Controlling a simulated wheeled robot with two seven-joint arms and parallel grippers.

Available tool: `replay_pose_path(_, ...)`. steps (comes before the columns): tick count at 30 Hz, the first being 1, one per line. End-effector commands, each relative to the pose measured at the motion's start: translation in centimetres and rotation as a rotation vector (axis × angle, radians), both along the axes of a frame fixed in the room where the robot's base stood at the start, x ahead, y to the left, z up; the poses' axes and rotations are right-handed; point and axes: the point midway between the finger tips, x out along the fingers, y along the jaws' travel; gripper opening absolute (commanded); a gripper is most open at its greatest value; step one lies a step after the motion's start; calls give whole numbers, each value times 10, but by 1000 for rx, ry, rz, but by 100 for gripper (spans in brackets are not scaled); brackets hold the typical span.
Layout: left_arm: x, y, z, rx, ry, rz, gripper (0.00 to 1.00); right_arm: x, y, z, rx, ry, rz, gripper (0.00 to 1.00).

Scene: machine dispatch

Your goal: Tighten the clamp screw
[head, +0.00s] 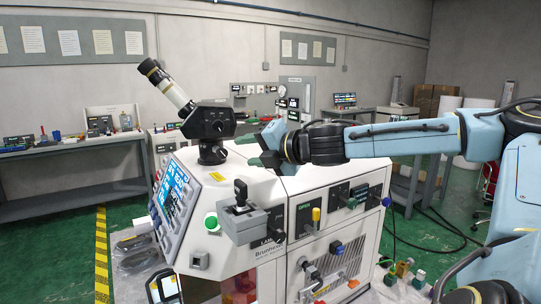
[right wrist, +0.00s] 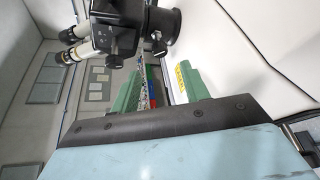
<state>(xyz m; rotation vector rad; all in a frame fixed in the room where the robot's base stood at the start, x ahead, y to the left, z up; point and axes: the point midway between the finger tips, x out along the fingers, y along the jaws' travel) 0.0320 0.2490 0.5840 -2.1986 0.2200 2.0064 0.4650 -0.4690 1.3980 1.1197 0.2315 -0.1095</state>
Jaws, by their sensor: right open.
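A black and white microscope-like eyepiece unit (head: 208,120) stands on a black round mount (head: 212,154) on top of the white machine (head: 290,177). The unit also shows at the top of the right wrist view (right wrist: 118,30). My right gripper (head: 262,145) reaches in from the right, just right of the unit and above the machine top. Its green fingers stand apart in the right wrist view (right wrist: 158,84), with nothing held between them. My left gripper is not in view.
The machine front carries a blue screen (head: 172,190), a green button (head: 211,221), a grey box with a black knob (head: 243,220) and several levers. A workbench (head: 75,150) stands at the back left. Yellow floor tape (head: 101,255) runs along the left. Black cables lie at right.

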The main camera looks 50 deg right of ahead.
Motion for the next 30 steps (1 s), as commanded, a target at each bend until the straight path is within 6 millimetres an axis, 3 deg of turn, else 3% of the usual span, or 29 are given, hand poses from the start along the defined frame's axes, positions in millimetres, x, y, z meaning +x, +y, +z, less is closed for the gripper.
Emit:
replay_pose_path(6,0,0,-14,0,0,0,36,-32,-2,7,-4,-2,-3,46)
replay_pose_path(12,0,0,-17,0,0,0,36,-49,-1,12,-1,0,-1,46)
replay_pose_path(26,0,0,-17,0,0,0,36,-53,-1,14,-2,-2,3,46)
replay_pose_path(30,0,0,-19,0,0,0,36,-51,4,24,-69,-48,61,46)
